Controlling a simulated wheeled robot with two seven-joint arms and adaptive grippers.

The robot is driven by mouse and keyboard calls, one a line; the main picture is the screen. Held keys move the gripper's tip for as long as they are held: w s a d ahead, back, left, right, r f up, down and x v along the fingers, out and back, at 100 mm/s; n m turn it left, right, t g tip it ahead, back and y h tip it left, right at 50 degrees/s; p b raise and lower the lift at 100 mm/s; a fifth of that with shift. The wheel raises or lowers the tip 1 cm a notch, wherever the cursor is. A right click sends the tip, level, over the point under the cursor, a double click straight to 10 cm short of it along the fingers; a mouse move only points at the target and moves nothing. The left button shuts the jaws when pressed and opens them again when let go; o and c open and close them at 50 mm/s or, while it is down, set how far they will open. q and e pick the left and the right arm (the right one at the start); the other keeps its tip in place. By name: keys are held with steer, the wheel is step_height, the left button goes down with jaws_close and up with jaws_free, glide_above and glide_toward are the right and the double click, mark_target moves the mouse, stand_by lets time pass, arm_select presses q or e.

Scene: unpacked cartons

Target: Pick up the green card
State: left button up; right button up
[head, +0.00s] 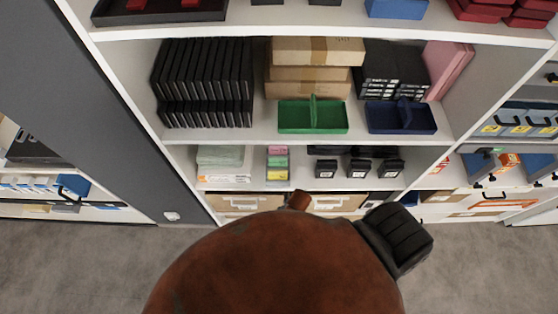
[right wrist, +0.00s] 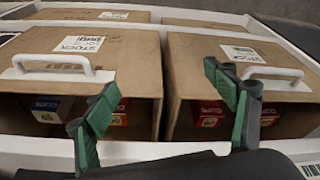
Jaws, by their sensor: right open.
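A small green card (head: 277,162) shows in the head view on the lower shelf, between a pink one (head: 277,150) above and a yellow one (head: 277,174) below. These look like a small stack or a tiered holder; I cannot tell which. My right gripper (right wrist: 163,88) is open and empty in the right wrist view, with its green-padded fingers wide apart in front of two brown cartons. The green card does not show in that view. I cannot make out either gripper in the head view.
A pale stack (head: 222,158) lies left of the cards and black boxes (head: 360,167) stand to their right. The shelf above holds a green tray (head: 312,117). Brown cartons (right wrist: 90,62) with white handles fill the wrist view. A large rust-brown rounded shape blocks the lower middle.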

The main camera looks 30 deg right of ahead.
mark_target(278, 162)
steer(key=w+a+r+m, duration=0.1)
steer(key=r, duration=0.4)
steer(key=w+a+r+m+p, duration=0.1)
steer(key=w+a+r, duration=0.1)
steer(key=r, duration=0.3)
steer(key=w+a+r+m+t+h, duration=0.1)
steer(key=w+r, duration=0.1)
steer(key=r, duration=0.3)
steer(key=shift+w+a+r+p, duration=0.1)
steer(key=shift+w+a+p, duration=0.1)
steer(key=shift+p, duration=0.1)
steer(key=shift+m, duration=0.4)
steer(key=w+d, duration=0.1)
steer(key=w, duration=0.1)
steer(key=w+d, duration=0.2)
steer(key=w, duration=0.1)
steer(key=w+d+p, duration=0.1)
steer(key=w, duration=0.2)
steer(key=shift+w+d+r, duration=0.15)
steer(key=shift+d+r, duration=0.1)
steer(key=shift+d, duration=0.05)
steer(key=w+d, duration=0.2)
steer(key=w, duration=0.1)
steer(key=shift+x, duration=0.85)
steer(key=shift+f, duration=0.6)
arm_select(q)
steer(key=r, duration=0.1)
steer(key=w+r, duration=0.1)
steer(key=r, duration=0.1)
